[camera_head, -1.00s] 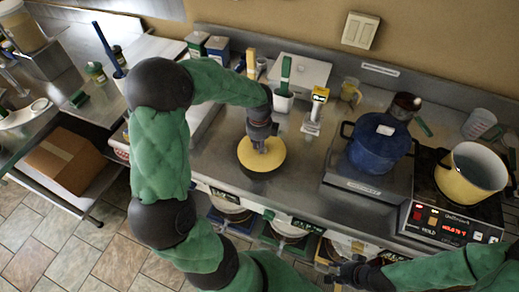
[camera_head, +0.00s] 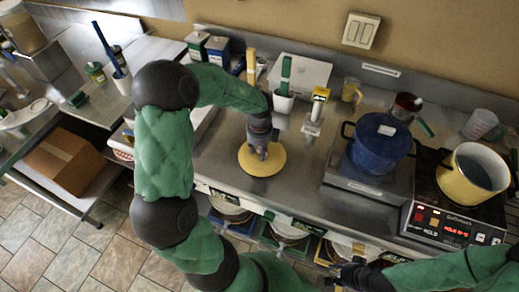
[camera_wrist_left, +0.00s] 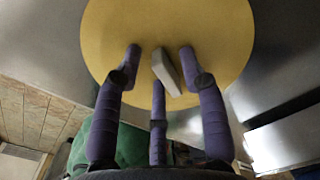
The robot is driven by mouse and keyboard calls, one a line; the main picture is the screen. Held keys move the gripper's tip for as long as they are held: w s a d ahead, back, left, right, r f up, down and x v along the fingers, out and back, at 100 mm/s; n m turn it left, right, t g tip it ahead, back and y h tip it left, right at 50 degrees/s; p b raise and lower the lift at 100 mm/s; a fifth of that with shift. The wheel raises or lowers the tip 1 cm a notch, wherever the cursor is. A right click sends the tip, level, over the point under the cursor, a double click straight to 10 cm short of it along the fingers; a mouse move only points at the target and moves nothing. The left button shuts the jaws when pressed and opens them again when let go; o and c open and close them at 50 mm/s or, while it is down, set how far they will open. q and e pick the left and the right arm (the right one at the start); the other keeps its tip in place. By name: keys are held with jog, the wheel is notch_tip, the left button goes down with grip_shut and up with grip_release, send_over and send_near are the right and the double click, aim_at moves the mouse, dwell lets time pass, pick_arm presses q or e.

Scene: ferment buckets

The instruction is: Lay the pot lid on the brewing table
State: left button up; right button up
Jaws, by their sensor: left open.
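The pot lid (camera_head: 264,167) is a flat yellow disc lying on the steel brewing table (camera_head: 222,145), left of the pots. Its pale grip (camera_wrist_left: 168,72) stands up at the middle of the disc in the left wrist view. My left gripper (camera_head: 263,151) is over the lid, its fingers spread around the grip with gaps on the sides; in the left wrist view (camera_wrist_left: 160,65) it is open. My right gripper (camera_head: 350,272) is low at the front of the table, dark and small, and its fingers are hard to make out.
A blue pot (camera_head: 378,145) stands on a scale right of the lid. A yellow pot (camera_head: 472,170) sits on a hotplate (camera_head: 455,222) at the far right. Lidded buckets (camera_head: 290,228) sit below the front edge.

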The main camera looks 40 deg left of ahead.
pick_arm(q)
notch_tip(320, 180, up, 12)
jog(key=p, duration=0.3)
jog(key=shift+r, duration=0.2)
dwell(0.5)
